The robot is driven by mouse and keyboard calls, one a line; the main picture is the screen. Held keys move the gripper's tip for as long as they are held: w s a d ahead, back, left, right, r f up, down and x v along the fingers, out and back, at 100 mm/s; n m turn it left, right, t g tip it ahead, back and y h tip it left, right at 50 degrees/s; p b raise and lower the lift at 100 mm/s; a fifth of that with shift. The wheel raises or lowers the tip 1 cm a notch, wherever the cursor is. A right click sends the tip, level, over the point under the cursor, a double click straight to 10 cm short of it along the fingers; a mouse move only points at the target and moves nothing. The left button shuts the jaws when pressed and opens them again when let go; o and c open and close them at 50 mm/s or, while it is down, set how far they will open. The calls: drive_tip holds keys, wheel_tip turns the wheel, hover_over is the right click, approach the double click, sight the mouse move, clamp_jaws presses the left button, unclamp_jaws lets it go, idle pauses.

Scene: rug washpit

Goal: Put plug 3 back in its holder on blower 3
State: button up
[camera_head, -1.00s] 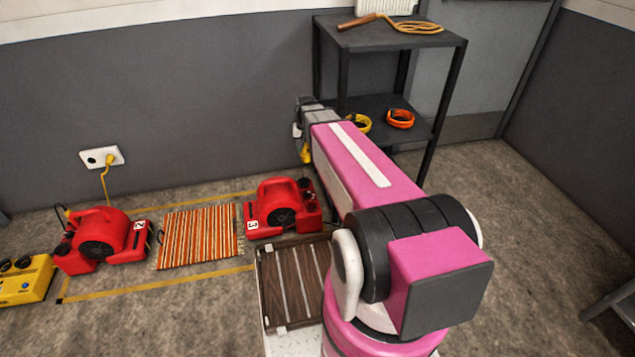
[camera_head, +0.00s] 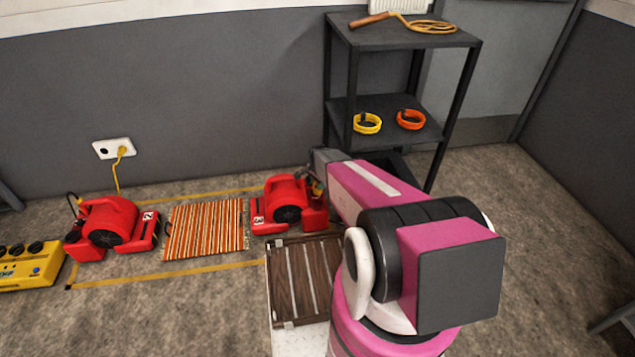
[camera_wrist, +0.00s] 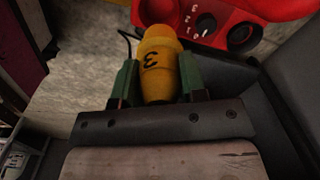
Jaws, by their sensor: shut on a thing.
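Plug 3 (camera_wrist: 160,58) is yellow with a black "3" and sits between the green fingers of my gripper (camera_wrist: 158,82) in the wrist view. My gripper is shut on it. A dark cord runs from near the plug's left side. Blower 3 (camera_head: 285,196) is red and stands on the floor; its top shows in the wrist view (camera_wrist: 275,10) with a numbered dial and a round black-rimmed socket (camera_wrist: 241,36). The plug is left of that socket, close to the blower's edge. In the head view my gripper (camera_head: 318,184) is at the blower's right end, mostly hidden.
A striped rug (camera_head: 203,229) lies between blower 3 and blower 2 (camera_head: 106,228). A slatted wooden board (camera_head: 302,280) lies in front of blower 3. A dark shelf (camera_head: 400,38) with yellow and orange rings stands behind my arm. A wall outlet (camera_head: 106,148) is at left.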

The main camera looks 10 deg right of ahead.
sight(317, 192)
drive_tip(key=shift+f, duration=3.15)
drive_tip(key=shift+f, duration=1.75)
drive_tip(key=o, duration=1.1)
drive_tip(key=shift+c, duration=0.2)
wheel_tip(317, 192, up, 11)
drive_tip(key=shift+s+f, duration=0.1)
